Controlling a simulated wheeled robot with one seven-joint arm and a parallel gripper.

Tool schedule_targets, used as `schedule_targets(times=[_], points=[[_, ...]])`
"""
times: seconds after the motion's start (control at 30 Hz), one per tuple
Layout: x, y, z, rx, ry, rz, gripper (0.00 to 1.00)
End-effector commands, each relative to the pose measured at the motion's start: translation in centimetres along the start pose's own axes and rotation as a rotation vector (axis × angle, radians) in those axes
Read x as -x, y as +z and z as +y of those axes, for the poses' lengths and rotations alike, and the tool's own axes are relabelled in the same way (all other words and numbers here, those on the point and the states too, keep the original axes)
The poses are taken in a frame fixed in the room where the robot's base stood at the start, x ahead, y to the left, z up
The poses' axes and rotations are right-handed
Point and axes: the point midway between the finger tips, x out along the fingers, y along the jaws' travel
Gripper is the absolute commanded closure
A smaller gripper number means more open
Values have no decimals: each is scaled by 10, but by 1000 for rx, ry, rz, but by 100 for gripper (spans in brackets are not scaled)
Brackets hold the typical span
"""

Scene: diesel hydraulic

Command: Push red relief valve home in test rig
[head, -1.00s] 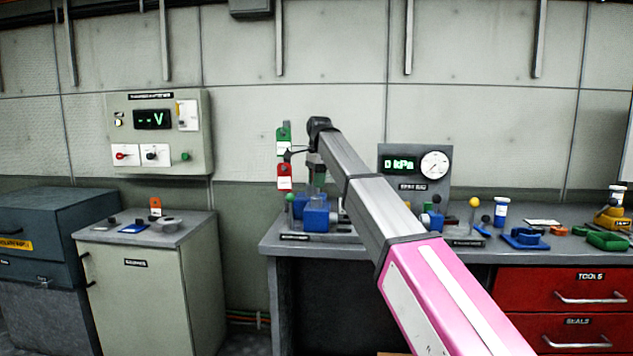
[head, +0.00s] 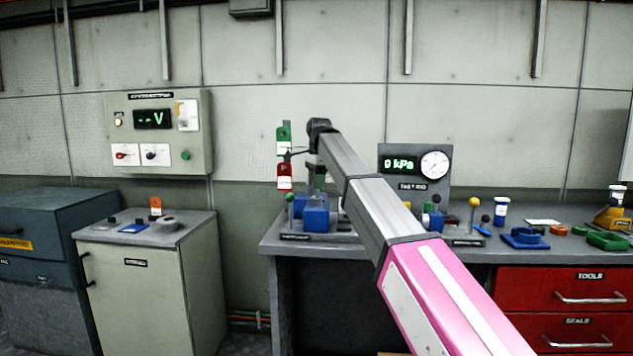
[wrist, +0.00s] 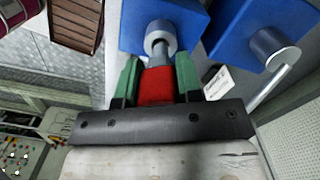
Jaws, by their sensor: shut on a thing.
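My gripper (wrist: 159,62) has green fingers and is shut on the red relief valve (wrist: 157,90). The valve's grey nose points at the round metal port (wrist: 160,38) on a blue block (wrist: 133,25). The nose lines up with the port and appears to meet it; I cannot tell how deep it sits. In the head view my gripper (head: 316,178) points down over the blue block (head: 315,217) at the left end of the bench, and the valve is not clear there. The test rig's gauge panel (head: 412,188) reads 0 kPa.
A second blue block with a metal stub (wrist: 268,44) stands close on the right in the wrist view. Green and red tags (head: 284,175) hang on the wall beside my gripper. A green-knobbed lever (head: 290,198) stands left of the block. Loose parts lie farther right on the bench.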

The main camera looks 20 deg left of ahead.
Motion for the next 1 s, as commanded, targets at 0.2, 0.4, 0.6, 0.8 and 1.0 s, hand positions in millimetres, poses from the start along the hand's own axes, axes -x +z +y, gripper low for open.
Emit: schedule_targets(times=[0.2,0.4,0.6,0.8,1.0], points=[[-5,0,0,0,0,0,98],[-9,0,0,0,0,0,98],[-14,-1,0,0,0,0,98],[-18,-1,0,0,0,0,98],[-22,-1,0,0,0,0,98]])
